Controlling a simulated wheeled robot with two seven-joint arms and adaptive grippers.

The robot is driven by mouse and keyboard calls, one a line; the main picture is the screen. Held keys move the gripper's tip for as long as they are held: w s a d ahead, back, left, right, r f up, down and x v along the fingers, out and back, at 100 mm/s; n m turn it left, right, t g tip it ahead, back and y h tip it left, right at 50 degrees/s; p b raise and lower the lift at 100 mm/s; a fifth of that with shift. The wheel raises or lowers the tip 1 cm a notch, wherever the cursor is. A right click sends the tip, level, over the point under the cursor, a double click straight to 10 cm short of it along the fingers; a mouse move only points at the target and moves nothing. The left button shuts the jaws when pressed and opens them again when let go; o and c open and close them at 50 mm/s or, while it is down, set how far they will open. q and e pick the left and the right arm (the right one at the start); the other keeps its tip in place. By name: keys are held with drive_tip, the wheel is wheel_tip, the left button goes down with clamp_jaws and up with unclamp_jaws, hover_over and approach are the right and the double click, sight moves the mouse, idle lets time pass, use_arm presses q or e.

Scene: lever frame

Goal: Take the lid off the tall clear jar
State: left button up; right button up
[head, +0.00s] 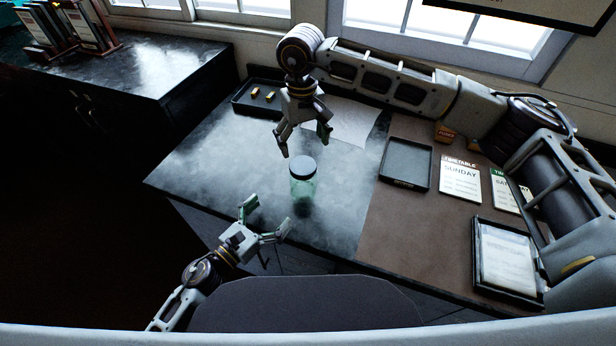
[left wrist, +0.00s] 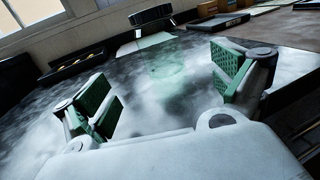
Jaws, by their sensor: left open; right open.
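A tall clear jar (head: 303,188) with a greenish tint stands upright on the dark desk top. Its dark round lid (head: 303,166) sits on top of it. My left gripper (head: 266,219) is open and empty, to the lower left of the jar and apart from it. My right gripper (head: 303,142) is open and empty above and behind the jar, pointing down, not touching the lid. In the left wrist view the clear jar (left wrist: 168,62) and its lid (left wrist: 151,15) show ahead, beyond the open green-padded fingers (left wrist: 172,92).
A black tray (head: 262,111) with small brass-coloured pieces lies at the back left. An empty dark tray (head: 405,165), calendar cards (head: 460,183) and a framed sheet (head: 507,260) lie to the right. A chair back (head: 305,303) stands at the front. The desk left of the jar is clear.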

sight(295, 188)
use_arm(q)
drive_tip(key=shift+s+a, duration=0.15)
use_arm(e)
drive_tip(key=shift+s+a+r, duration=0.1)
drive_tip(key=shift+s+a, duration=0.05)
drive_tip(key=shift+s, duration=0.05)
use_arm(q)
drive_tip(key=shift+w+d, duration=0.25)
drive_tip(key=shift+w, duration=0.05)
use_arm(e)
drive_tip(key=shift+w, duration=0.1)
use_arm(q)
drive_tip(key=shift+w+d, duration=0.4)
drive_tip(key=shift+w, duration=0.05)
drive_tip(key=shift+x, duration=5.95)
